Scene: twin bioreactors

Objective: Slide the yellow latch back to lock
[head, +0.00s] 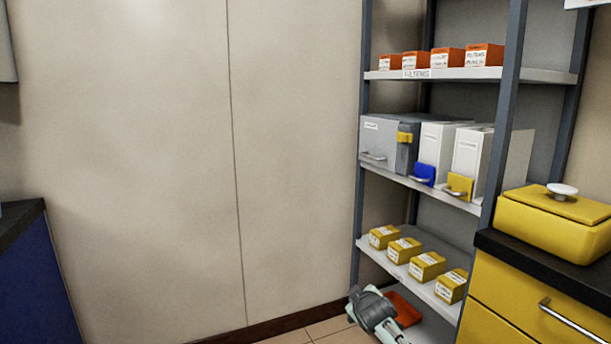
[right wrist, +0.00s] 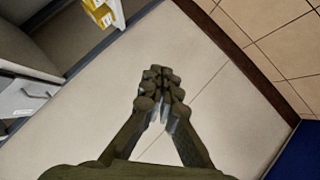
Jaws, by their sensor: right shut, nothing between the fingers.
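The yellow latch (head: 405,137) sits on the dark right-hand part of a grey box (head: 385,135) on the middle shelf. The grey box has a metal handle low on its front. In the right wrist view, my right gripper (right wrist: 160,75) is shut and empty, in front of the pale wall. Part of one of my arms shows low in the head view, by the bottom of the shelf, well below the grey box. My left gripper is not clearly in view.
The shelf rack holds orange boxes (head: 446,61) on top, white binders with a blue tag (head: 424,174) and a yellow tag beside the grey box, and yellow boxes (head: 427,266) below. A yellow lidded container (head: 555,226) stands on the right counter. The left wall is bare.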

